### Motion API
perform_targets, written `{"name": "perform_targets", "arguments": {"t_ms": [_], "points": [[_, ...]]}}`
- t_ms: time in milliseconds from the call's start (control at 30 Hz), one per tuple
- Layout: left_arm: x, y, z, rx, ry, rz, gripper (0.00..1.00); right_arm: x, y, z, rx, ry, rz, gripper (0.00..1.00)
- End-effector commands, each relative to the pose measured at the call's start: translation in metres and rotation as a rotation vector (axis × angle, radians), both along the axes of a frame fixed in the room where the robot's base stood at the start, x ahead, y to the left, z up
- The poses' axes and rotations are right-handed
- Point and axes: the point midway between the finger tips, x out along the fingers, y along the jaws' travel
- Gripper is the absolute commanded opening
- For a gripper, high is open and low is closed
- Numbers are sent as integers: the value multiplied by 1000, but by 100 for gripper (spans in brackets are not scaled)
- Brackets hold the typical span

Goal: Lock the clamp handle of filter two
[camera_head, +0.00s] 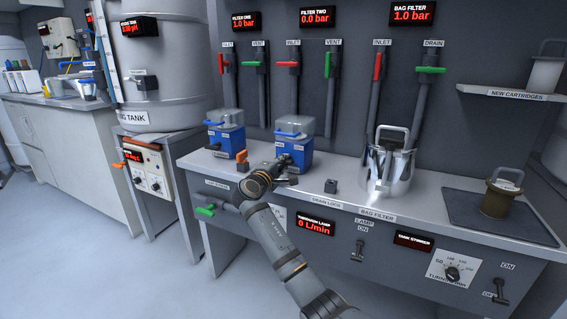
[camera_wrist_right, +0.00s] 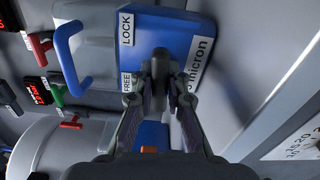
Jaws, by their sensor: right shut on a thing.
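Filter two (camera_head: 299,146) is a blue housing with a clear top and a blue top handle, on the steel bench. It fills the upper middle of the wrist view, where its blue front (camera_wrist_right: 180,30) carries a LOCK label (camera_wrist_right: 126,28) and a FREE label (camera_wrist_right: 127,84). My right gripper (camera_wrist_right: 160,70) is shut on the clamp handle at this front. In the head view my right gripper (camera_head: 284,164) is right in front of filter two. My left gripper is out of view.
Filter one (camera_head: 227,140), with an orange clamp handle (camera_head: 242,157), stands close on the left. Pipes with red and green valve handles line the wall behind.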

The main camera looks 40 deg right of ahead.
Motion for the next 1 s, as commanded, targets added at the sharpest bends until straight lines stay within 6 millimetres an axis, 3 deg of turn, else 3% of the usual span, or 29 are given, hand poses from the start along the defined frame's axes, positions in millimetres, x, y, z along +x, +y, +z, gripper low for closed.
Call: {"name": "perform_targets", "arguments": {"t_ms": [367, 400, 567, 867, 1000], "points": [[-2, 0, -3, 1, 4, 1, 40, 0, 0, -1, 34, -75, 0, 0], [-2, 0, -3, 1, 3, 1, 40, 0, 0, -1, 34, -75, 0, 17], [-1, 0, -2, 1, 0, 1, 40, 0, 0, -1, 33, -74, 0, 38], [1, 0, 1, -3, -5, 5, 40, 0, 1, 0, 32, -74, 0, 38], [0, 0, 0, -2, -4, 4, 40, -6, 17, -2, 35, -75, 3, 38]]}}
